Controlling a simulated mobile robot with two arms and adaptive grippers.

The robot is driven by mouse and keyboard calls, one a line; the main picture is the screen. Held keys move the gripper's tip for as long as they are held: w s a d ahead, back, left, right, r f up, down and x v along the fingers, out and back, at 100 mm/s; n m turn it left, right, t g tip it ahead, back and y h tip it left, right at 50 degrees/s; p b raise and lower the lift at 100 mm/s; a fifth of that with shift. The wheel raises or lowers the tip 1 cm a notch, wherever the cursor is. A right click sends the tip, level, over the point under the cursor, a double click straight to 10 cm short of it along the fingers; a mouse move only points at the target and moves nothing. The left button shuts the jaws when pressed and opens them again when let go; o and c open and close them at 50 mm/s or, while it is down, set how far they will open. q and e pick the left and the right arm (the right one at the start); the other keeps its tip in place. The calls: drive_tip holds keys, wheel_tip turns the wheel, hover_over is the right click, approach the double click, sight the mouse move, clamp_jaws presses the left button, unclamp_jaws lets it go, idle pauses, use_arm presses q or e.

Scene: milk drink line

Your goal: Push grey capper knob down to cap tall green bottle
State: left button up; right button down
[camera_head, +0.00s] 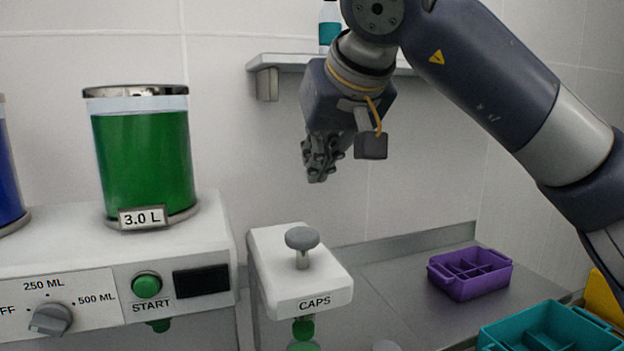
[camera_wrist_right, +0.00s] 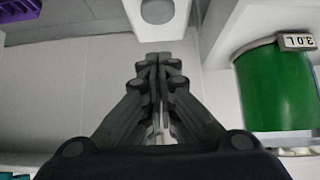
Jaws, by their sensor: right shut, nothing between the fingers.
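The grey capper knob (camera_head: 302,238) stands raised on its stem on top of the white capper (camera_head: 268,272) labelled CAPS. In the right wrist view the knob (camera_wrist_right: 157,11) shows at the top edge, beyond the fingertips. Below the capper head is a green piece (camera_head: 303,328), with the green top of what looks like the tall bottle (camera_head: 303,346) under it. The rest of the bottle is cut off by the lower frame edge. My right gripper (camera_head: 317,178) is shut and empty, above the knob and apart from it. The left gripper is not in view.
The filling machine (camera_head: 215,235) with a green 3.0 L tank (camera_head: 145,160) stands left of the capper. A shelf (camera_head: 290,60) is on the wall behind my right arm. A purple crate (camera_head: 470,285) and a teal crate (camera_head: 490,338) are at the right.

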drive_tip(key=p, duration=0.2)
hover_over(303, 235)
drive_tip(key=f, duration=0.6)
drive_tip(key=shift+w+f, duration=0.15)
drive_tip(key=shift+w, duration=0.05)
wheel_tip(303, 235, down, 2)
drive_tip(key=shift+s+f, duration=0.1)
drive_tip(key=shift+f, duration=0.1)
drive_tip(key=shift+d+f, duration=0.1)
drive_tip(key=shift+f, duration=0.65)
